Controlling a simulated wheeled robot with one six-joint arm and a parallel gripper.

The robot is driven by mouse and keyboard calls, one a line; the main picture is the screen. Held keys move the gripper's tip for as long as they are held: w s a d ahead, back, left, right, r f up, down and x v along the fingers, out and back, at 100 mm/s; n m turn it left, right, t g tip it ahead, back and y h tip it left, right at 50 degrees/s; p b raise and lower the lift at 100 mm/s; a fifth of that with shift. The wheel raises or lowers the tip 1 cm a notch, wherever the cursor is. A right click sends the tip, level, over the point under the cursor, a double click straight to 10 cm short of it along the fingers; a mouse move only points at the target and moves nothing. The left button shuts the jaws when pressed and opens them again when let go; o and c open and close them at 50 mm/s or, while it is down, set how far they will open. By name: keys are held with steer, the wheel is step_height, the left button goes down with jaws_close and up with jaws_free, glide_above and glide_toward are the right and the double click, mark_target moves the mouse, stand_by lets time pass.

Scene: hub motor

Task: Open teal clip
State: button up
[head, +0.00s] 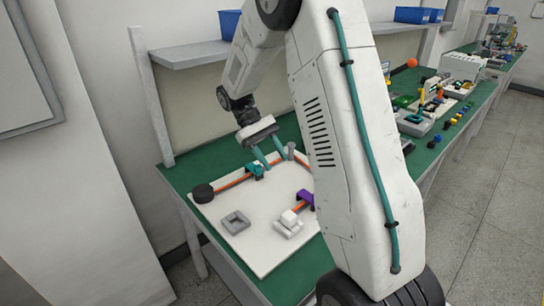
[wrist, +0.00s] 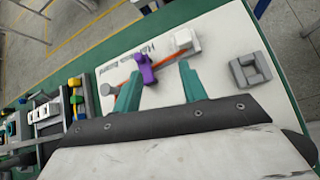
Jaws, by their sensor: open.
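The teal clip (head: 256,170) sits on an orange cable on the white board, between a black round motor (head: 203,193) and a grey post (head: 291,150). My gripper (head: 277,163) has two teal fingers, spread apart with nothing seen between them. It hangs above the board just right of the teal clip; whether a finger touches the clip I cannot tell. In the wrist view the open fingers (wrist: 160,70) point over the board, and the teal clip is not visible there. A purple clip (wrist: 146,68) on the orange cable shows beyond the fingers.
A white block on a grey holder (head: 289,220) and a grey square bracket (head: 236,222) stand on the white board (head: 262,252). A shelf (head: 190,54) runs behind. My arm hides the board's right side. Parts and trays (head: 420,115) crowd the bench farther right.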

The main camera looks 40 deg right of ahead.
stand_by(0.4)
steer(key=s+a+r+t, duration=0.3)
steer(key=s+a+r, duration=0.1)
steer(key=s, duration=0.3)
steer(key=s+a+r+n+t+y, duration=0.1)
steer(key=s+a+r+t, duration=0.2)
steer(key=s, duration=0.5)
steer(key=s+a+r+t, duration=0.4)
steer(key=s+a+t, duration=0.1)
steer(key=s+a, duration=0.2)
steer(key=shift+s+r+n, duration=0.3)
steer(key=shift+s, duration=0.1)
